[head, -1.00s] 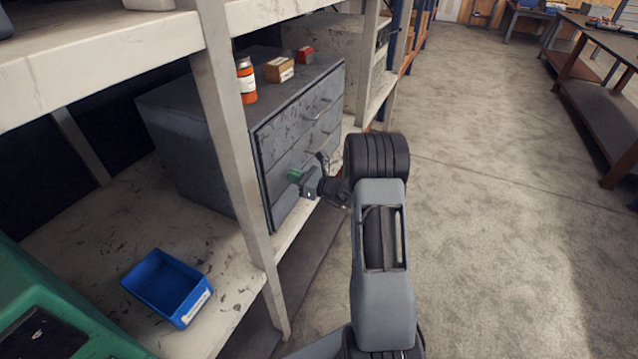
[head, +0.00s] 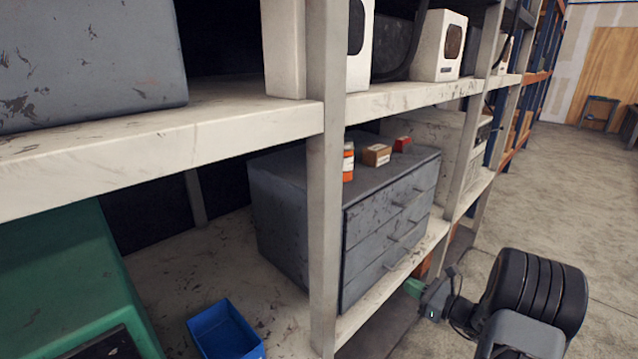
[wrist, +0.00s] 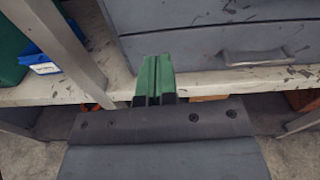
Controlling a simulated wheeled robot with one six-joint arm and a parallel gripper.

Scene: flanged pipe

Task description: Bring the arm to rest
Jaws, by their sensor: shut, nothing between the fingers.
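My gripper (head: 413,287) is low at the right in the head view, in front of the shelf edge and a little below the grey drawer cabinet (head: 365,245). Its green fingers are shut together with nothing between them, as the wrist view (wrist: 154,75) shows. The cabinet's drawers look closed. The wrist view also shows a drawer front with a handle (wrist: 255,57) beyond the fingers.
A blue bin (head: 225,330) and a green case (head: 80,270) are on the lower shelf. An orange-labelled bottle (head: 348,162) and small boxes (head: 377,154) stand on the cabinet. Open floor (head: 560,190) lies to the right.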

